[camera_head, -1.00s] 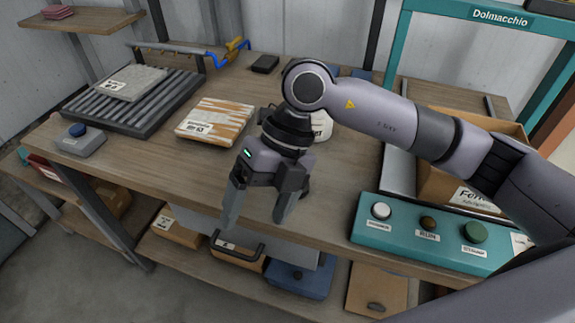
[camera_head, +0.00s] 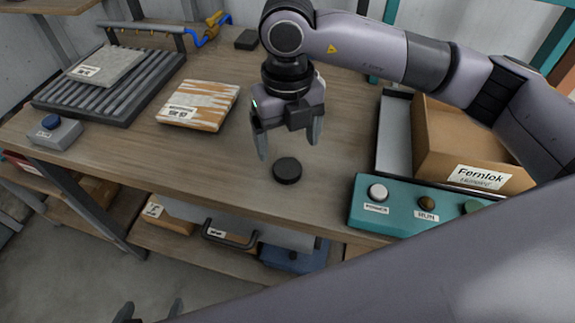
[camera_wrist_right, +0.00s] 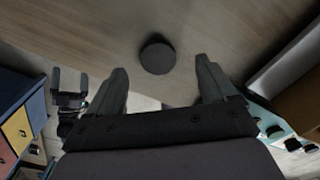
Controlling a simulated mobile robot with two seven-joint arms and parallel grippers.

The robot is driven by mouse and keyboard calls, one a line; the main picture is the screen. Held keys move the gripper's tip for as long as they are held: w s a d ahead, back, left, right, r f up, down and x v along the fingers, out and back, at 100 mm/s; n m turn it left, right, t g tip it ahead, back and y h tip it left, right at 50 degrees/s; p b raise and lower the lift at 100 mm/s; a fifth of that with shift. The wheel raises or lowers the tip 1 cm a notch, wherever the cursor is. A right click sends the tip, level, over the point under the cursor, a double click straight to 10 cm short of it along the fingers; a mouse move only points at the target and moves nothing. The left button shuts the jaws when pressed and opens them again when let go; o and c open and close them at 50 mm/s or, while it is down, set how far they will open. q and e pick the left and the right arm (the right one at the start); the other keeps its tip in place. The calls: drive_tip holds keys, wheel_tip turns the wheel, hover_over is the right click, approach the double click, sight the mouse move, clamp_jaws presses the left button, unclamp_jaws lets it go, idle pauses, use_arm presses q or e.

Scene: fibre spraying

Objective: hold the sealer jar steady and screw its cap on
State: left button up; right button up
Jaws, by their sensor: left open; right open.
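A round black cap (camera_head: 287,170) lies flat on the workbench; it also shows in the right wrist view (camera_wrist_right: 157,55), ahead of the fingers. My right gripper (camera_head: 289,150) is open and empty, with its fingers pointing down close to the cap, which lies just in front of them. Its fingers also frame the right wrist view (camera_wrist_right: 161,88). My left gripper (camera_head: 150,311) is open and empty at the bottom edge, low in front of the bench; it also shows in the right wrist view (camera_wrist_right: 70,88). A white sliver (camera_head: 319,80) behind my right wrist may be the jar, mostly hidden.
A wrapped packet (camera_head: 198,104) and a roller rack (camera_head: 110,95) are on the left of the bench. A button box (camera_head: 55,132) stands at the left front edge. A teal control panel (camera_head: 400,215) and a cardboard box (camera_head: 470,150) are on the right.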

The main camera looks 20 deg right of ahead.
sight(287, 167)
drive_tip(key=f, duration=0.4)
drive_tip(key=shift+s+a+p, duration=0.15)
drive_tip(key=shift+s+p, duration=0.2)
drive_tip(key=shift+f, duration=0.6)
drive_tip(key=shift+c, duration=0.3)
drive_tip(key=c, duration=1)
drive_tip(key=shift+r, duration=0.1)
drive_tip(key=shift+c, duration=0.2)
wheel_tip(287, 167, up, 20)
